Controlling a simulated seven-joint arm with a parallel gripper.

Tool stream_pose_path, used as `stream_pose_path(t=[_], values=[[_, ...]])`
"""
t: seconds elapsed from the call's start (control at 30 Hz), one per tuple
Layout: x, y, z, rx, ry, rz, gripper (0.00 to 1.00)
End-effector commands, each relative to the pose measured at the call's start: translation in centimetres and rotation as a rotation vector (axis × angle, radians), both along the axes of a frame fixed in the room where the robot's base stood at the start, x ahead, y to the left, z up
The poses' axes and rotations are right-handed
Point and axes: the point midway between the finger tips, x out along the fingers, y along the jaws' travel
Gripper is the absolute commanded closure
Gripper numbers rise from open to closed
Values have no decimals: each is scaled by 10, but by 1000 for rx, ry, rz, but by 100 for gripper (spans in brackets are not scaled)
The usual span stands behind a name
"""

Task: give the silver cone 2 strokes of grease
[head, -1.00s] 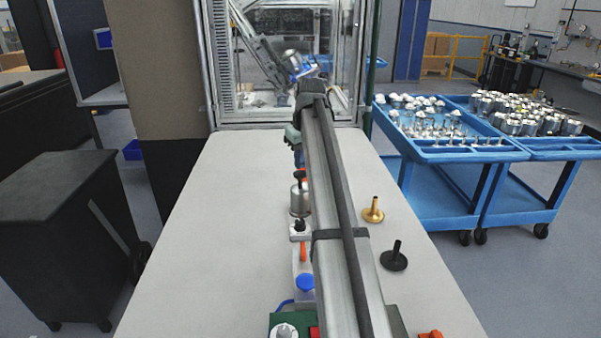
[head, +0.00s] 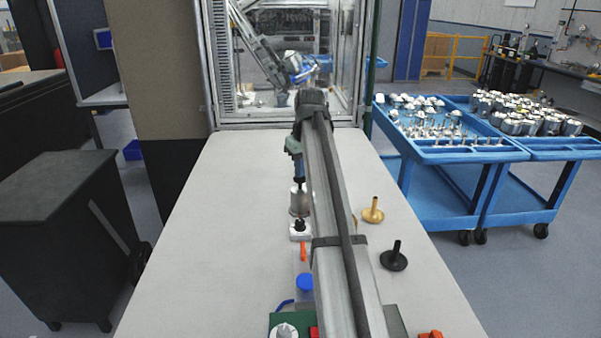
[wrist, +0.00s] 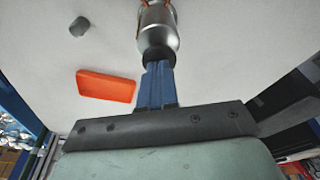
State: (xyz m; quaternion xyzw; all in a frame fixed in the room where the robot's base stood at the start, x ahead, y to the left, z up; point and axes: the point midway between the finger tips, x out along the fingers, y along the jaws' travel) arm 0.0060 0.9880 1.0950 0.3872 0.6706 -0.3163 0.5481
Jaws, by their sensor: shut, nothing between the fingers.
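A silver, tapered body with a dark top (head: 299,204) stands left of my arm in the head view. It also shows in the wrist view (wrist: 157,28), just beyond my fingertips. I cannot tell for sure that it is the silver cone. My gripper (head: 299,184) points down over it; its blue fingers are shut and empty in the wrist view (wrist: 158,68). The fingertips overlap the dark top; I cannot tell whether they touch. A brass cone with a stem (head: 373,212) and a black one (head: 394,258) stand right of my arm. I cannot make out any grease.
The table's left side (head: 215,240) is clear.

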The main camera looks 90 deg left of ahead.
Motion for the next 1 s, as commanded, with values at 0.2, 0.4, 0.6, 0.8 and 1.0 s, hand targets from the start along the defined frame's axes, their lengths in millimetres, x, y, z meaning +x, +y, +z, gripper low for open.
stream_pose_path(t=[0.2,0.4,0.6,0.8,1.0], values=[[0,0,-8,-1,-1,0,100],[0,0,-8,-1,-1,0,100],[0,0,-5,-1,-1,0,100],[0,0,5,-1,-1,0,100],[0,0,17,-1,-1,0,100]])
